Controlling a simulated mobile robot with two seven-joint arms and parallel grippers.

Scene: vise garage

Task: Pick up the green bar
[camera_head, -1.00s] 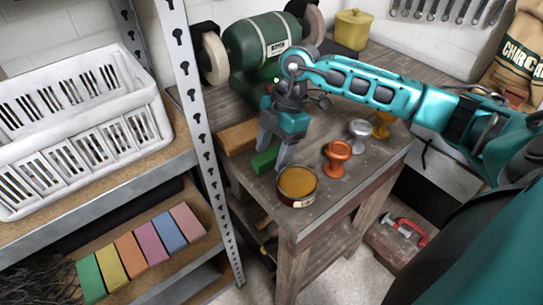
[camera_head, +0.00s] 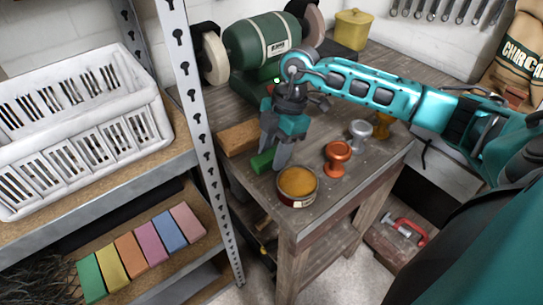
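The green bar (camera_head: 262,160) lies on the wooden workbench (camera_head: 320,205), left of a round tin. Part of it is hidden by the fingers of my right gripper (camera_head: 273,158). This gripper points down, and its fingers appear closed around the bar, one on either side. The bar still seems to be at bench height. My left gripper is not in view.
A tin with an orange top (camera_head: 297,186) stands close right of the gripper. A brown block (camera_head: 238,138), copper (camera_head: 337,158) and silver (camera_head: 360,133) pieces, and a green grinder (camera_head: 262,45) are nearby. A metal shelf post (camera_head: 200,130) stands left. Coloured bars (camera_head: 140,246) lie on the lower shelf.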

